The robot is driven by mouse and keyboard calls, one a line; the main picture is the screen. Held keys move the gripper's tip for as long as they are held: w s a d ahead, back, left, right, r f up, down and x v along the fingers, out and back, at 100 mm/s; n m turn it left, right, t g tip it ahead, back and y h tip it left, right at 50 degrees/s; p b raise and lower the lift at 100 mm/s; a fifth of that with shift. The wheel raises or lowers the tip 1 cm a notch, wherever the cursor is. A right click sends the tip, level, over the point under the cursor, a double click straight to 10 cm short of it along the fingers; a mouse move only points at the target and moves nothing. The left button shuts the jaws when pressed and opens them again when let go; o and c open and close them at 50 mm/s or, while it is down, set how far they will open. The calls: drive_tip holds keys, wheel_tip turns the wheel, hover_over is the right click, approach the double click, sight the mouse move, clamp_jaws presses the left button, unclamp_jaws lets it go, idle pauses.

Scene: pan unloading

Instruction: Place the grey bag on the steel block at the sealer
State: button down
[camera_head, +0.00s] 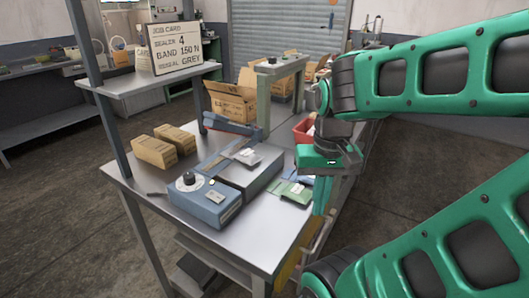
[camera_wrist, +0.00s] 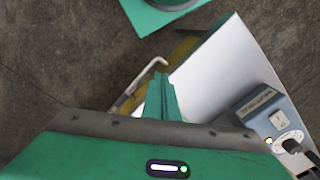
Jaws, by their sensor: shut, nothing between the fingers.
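The sealer (camera_head: 205,202) is a blue-grey box with a black dial near the table's front; part of it shows in the wrist view (camera_wrist: 257,103). The steel block (camera_head: 262,174) adjoins it behind and to the right. A small grey bag (camera_head: 246,156) with a pale face lies on the block's top. My gripper (camera_head: 319,212) hangs to the right of the block, past the green bags, fingers pointing down. It is shut and empty, apart from the grey bag. In the wrist view the closed green fingers (camera_wrist: 161,78) show near the table's edge.
Green bags (camera_head: 291,192) lie right of the block, with a red bin (camera_head: 304,130) behind. Two brown cartons (camera_head: 163,146) stand at left, and an open carton (camera_head: 232,101) behind. A post (camera_head: 264,100) and job-card shelf (camera_head: 150,78) rise above the table. The front table corner is clear.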

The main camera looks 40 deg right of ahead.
drive_tip(key=w+d+r+m, duration=0.3)
drive_tip(key=w+r+m, duration=0.4)
drive_tip(key=w+m, duration=0.4)
drive_tip(key=m, duration=1.1)
approach(266, 161)
drive_tip(key=s+d+r, duration=0.2)
drive_tip(key=s+r, duration=0.1)
drive_tip(key=s, duration=0.1)
drive_tip(key=w+f, duration=0.1)
drive_tip(key=f, duration=0.2)
drive_tip(key=w+a+f, duration=0.1)
drive_tip(key=f, duration=0.2)
drive_tip(key=w+f, duration=0.1)
drive_tip(key=f, duration=0.2)
drive_tip(key=shift+a+f, duration=0.25)
drive_tip(key=shift+a, duration=0.1)
drive_tip(key=shift+w+a, duration=0.3)
drive_tip(key=shift+w, duration=0.1)
drive_tip(key=shift+w+a, duration=0.55)
drive_tip(key=shift+w, duration=0.25)
